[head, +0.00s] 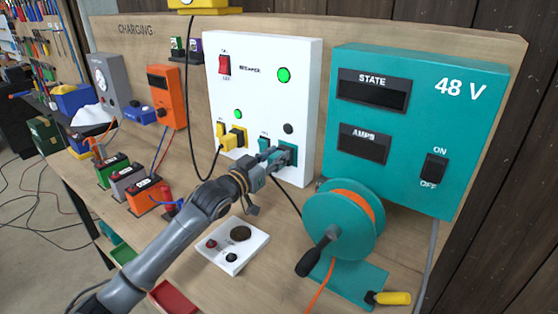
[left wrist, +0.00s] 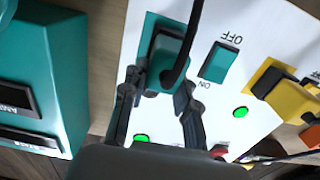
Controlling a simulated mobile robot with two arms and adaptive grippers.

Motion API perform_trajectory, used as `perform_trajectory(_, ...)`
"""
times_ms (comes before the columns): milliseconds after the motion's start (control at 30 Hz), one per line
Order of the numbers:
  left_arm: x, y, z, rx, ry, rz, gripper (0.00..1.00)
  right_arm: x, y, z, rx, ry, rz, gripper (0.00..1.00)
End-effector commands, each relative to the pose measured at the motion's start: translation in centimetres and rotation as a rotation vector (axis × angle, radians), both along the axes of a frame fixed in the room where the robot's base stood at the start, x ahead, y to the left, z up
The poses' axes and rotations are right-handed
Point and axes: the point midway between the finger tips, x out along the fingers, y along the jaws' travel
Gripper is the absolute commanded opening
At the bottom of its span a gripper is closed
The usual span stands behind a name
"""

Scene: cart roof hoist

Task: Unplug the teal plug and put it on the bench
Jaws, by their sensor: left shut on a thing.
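The teal plug (left wrist: 167,62) with its black cord sits at the teal socket (head: 288,154) low on the white breaker panel (head: 308,80). I cannot tell whether it is fully seated. My left gripper (head: 272,160) reaches the plug from the front, and its fingers are shut on the plug's sides in the left wrist view (left wrist: 158,95). The teal switch (head: 264,145) is just left of the plug in the head view. The bench (head: 190,270) lies below the panel. My right gripper is not in view.
A yellow plug (head: 228,142) is on the panel to the left. A teal cable reel (head: 342,225) stands close on the right, under the teal 48 V box (head: 415,130). A white control box (head: 233,245) lies on the bench below, with several batteries to the left.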

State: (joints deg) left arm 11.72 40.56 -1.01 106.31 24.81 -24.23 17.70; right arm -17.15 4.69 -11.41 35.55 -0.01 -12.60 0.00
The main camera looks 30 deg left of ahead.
Motion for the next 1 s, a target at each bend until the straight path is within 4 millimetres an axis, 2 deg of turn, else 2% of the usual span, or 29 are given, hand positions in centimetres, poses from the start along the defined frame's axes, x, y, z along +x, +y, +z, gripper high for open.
perform_trajectory(233,-0.4,0.0,-0.1,0.0,0.002,0.0,0.0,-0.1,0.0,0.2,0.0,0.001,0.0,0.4)
perform_trajectory(1000,-3.5,0.3,-0.1,0.0,0.002,0.0,0.0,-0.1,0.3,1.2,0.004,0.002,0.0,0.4)
